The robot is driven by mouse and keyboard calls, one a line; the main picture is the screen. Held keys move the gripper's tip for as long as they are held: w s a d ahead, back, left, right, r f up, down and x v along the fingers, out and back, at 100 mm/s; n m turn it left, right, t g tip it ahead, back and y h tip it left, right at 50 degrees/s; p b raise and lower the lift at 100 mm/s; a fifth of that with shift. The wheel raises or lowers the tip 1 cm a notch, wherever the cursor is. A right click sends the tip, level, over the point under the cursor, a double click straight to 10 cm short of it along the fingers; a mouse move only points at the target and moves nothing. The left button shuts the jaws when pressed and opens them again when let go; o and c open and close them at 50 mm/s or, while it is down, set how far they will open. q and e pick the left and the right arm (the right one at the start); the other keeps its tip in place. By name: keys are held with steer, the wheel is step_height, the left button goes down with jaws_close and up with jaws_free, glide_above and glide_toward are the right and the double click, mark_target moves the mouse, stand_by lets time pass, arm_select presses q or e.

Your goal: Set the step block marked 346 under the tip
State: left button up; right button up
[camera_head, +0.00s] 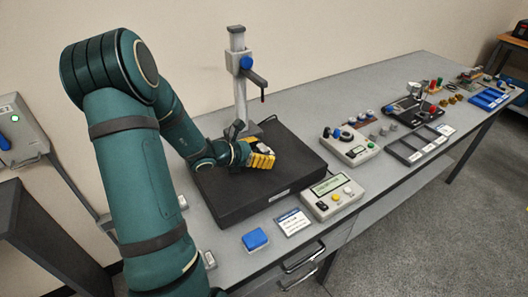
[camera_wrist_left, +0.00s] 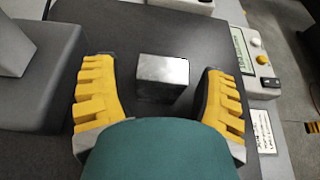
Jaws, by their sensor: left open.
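My left gripper (camera_head: 262,158) is low over the dark surface plate (camera_head: 240,203), with its yellow fingers spread. In the left wrist view, a grey metal block (camera_wrist_left: 162,78) sits on the plate between the open fingers (camera_wrist_left: 160,72), with a gap on each side. No number can be read on it. A gauge stand (camera_head: 240,95) with a blue knob rises at the back of the plate. Its short arm ends in a thin tip (camera_head: 262,97) above the plate, higher than my gripper. My right gripper is not in view.
A display box (camera_head: 332,196) with buttons stands right of the plate. The stand's base (camera_wrist_left: 35,75) is left of my fingers in the wrist view. Other instruments fill the bench to the right.

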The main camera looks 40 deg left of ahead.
arm_select(q)
steer(key=v, duration=1.1)
steer(key=shift+s+r, duration=0.1)
